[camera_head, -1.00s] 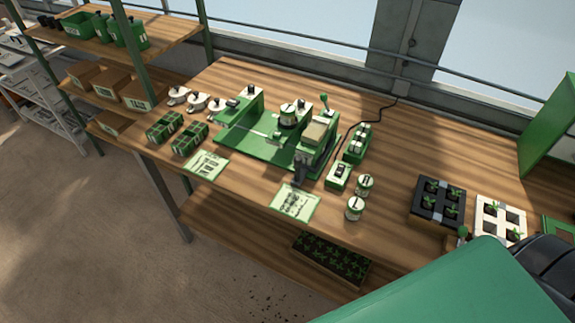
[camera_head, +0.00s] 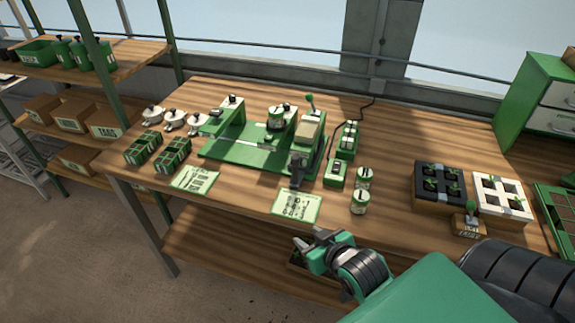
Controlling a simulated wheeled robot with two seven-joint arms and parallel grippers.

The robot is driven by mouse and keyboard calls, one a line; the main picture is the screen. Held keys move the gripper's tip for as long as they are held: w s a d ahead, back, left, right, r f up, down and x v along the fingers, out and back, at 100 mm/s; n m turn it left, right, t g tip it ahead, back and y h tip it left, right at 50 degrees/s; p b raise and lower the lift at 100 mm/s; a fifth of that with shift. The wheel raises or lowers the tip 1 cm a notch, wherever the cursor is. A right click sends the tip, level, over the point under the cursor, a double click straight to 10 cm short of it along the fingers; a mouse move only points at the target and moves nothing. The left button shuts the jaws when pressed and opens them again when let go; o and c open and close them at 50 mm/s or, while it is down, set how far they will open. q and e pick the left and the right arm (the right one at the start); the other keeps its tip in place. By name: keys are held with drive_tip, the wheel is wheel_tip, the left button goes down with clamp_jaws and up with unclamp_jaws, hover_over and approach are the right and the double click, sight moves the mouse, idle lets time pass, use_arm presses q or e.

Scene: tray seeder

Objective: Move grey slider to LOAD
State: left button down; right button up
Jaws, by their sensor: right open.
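No LOAD lettering is readable. My right gripper (camera_head: 308,241) is open and empty, in front of the bench's near edge, below the printed card in the picture and well apart from the machine. My left gripper is out of view.
Printed cards (camera_head: 297,206) lie along the front edge. A switch box (camera_head: 335,174) and small canisters (camera_head: 360,203) stand right of the machine. A black seedling tray (camera_head: 428,197), a white tray (camera_head: 489,207) and a knobbed block (camera_head: 467,226) are farther right. Green crates (camera_head: 172,158) stand left.

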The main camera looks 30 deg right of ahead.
sight(297, 160)
drive_tip(key=w+d+r+m+t+h, duration=0.1)
drive_tip(key=w+d+r+t, duration=0.45)
drive_tip(key=r, duration=0.35)
drive_tip(key=shift+t, duration=0.45)
drive_tip(key=w+p, duration=0.1)
drive_tip(key=w, duration=0.3)
drive_tip(key=w+d+p, duration=0.1)
drive_tip(key=w, duration=0.6)
drive_tip(key=shift+w+d+r+p, duration=0.1)
drive_tip(key=shift+w+d+p, duration=0.2)
drive_tip(key=shift+p, duration=0.1)
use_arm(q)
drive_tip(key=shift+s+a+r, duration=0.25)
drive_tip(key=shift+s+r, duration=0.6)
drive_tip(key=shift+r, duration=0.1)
use_arm(e)
drive_tip(key=shift+w, duration=0.55)
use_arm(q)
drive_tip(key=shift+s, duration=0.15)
use_arm(e)
clamp_jaws()
